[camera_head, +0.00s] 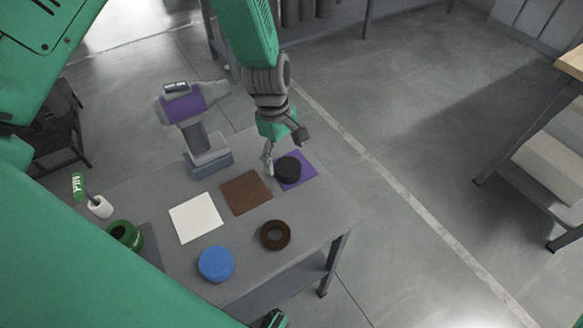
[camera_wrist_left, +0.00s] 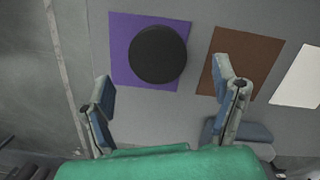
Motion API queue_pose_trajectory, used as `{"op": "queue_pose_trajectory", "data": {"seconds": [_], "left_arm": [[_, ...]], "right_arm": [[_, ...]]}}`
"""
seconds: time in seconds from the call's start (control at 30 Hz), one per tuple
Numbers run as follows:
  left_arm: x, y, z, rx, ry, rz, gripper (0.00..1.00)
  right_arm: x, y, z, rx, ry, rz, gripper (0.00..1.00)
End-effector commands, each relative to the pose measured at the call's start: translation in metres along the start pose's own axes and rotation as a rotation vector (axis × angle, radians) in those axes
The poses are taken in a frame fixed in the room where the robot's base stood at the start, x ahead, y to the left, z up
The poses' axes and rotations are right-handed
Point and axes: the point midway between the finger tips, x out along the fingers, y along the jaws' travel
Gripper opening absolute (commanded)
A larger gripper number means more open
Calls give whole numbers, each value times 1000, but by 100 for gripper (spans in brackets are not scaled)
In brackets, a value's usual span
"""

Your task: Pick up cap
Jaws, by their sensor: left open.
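A round black cap (camera_head: 287,169) lies on a purple square (camera_head: 306,181) near the far right corner of the grey table (camera_head: 183,264). In the left wrist view the black cap (camera_wrist_left: 158,54) sits on the purple square (camera_wrist_left: 121,75), ahead of the fingertips. My left gripper (camera_head: 285,147) is open and empty, close above the cap in the head view. Both its fingers (camera_wrist_left: 164,80) show in the wrist view, spread wider than the cap, with nothing between them. A small green and dark part at the head view's bottom edge may be my right gripper; its jaws cannot be made out.
Open floor lies right.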

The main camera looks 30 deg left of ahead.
Motion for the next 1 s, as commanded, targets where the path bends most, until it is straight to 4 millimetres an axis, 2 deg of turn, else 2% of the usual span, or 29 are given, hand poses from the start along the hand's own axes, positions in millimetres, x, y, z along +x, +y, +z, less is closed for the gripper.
{"op": "queue_pose_trajectory", "data": {"seconds": [0.23,0.33,0.57,0.67,0.73,1.0], "left_arm": [[37,5,10,-1,4,-6,81],[44,6,13,0,8,-4,81],[45,5,13,0,9,-3,81],[45,5,10,0,5,-3,49],[46,5,9,-1,3,-2,24],[46,4,6,-2,2,-4,25]], "right_arm": [[-4,-1,0,-2,0,-1,73],[-4,-1,0,-2,0,-1,73],[-4,0,0,-1,0,0,73],[-4,0,0,-1,0,0,73],[-4,0,0,-1,0,0,73],[-4,0,0,-1,0,-1,73]]}}
